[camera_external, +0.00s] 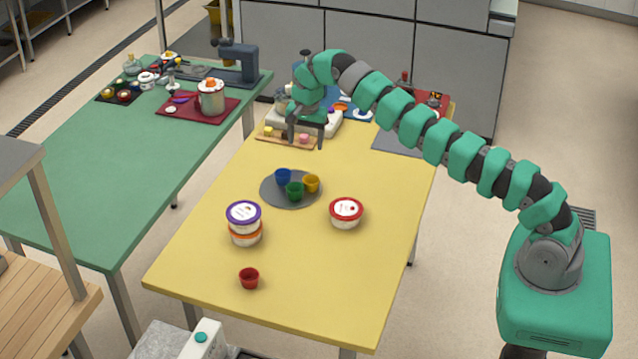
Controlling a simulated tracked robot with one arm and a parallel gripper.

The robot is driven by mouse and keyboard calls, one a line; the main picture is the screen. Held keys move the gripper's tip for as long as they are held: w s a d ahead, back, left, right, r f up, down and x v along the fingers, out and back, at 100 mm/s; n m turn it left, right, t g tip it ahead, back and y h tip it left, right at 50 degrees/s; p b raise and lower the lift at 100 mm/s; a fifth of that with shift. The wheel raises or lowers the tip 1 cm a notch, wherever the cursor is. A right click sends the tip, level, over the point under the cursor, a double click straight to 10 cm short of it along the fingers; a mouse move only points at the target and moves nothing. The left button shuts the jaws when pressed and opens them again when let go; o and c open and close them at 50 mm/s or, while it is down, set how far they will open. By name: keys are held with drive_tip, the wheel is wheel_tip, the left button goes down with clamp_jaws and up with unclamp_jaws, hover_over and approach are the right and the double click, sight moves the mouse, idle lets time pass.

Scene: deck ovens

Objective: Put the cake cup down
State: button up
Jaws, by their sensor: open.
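Several small cups stand on the yellow table. A blue cup (283,176), a green cup (294,191) and a yellow cup (311,183) sit close together on a round grey plate (270,194). A red cup (249,278) stands alone near the table's front edge. I cannot tell which is the cake cup. My gripper (306,142) is open, pointing down at the far end of the table, beyond the plate. It is over or beside a wooden board (272,138) with small coloured pieces. I see nothing held between its fingers.
Two stacked tubs (245,223) stand left of centre, and a red-lidded tub (346,212) stands right of the plate. A pale appliance (325,125) is close behind my gripper. The table's front right is clear. A green table (100,170) stands at left.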

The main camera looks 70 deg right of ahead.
drive_tip(key=s+a+r+n+t, duration=0.1)
drive_tip(key=a+r+n+t, duration=0.3)
drive_tip(key=r, duration=0.8)
drive_tip(key=s+a+r+n+t+h, duration=0.15)
drive_tip(key=a+r, duration=0.35)
drive_tip(key=r, duration=0.7)
drive_tip(key=a+r+n+t+y, duration=0.1)
drive_tip(key=a+r+n+t, duration=0.3)
drive_tip(key=r, duration=0.8)
drive_tip(key=s+a+r+n+t, duration=0.2)
drive_tip(key=s+a+r+n, duration=0.2)
drive_tip(key=s+r, duration=0.7)
drive_tip(key=s+a+r+n+t, duration=0.3)
drive_tip(key=s+a+r, duration=0.5)
drive_tip(key=s+r, duration=0.3)
drive_tip(key=s, duration=0.3)
drive_tip(key=shift+s+a+r+n, duration=0.15)
drive_tip(key=shift+s+a+n, duration=0.2)
wheel_tip(320, 180, down, 8)
drive_tip(key=b, duration=0.7)
drive_tip(key=shift+r+b, duration=0.2)
drive_tip(key=shift+b, duration=0.1)
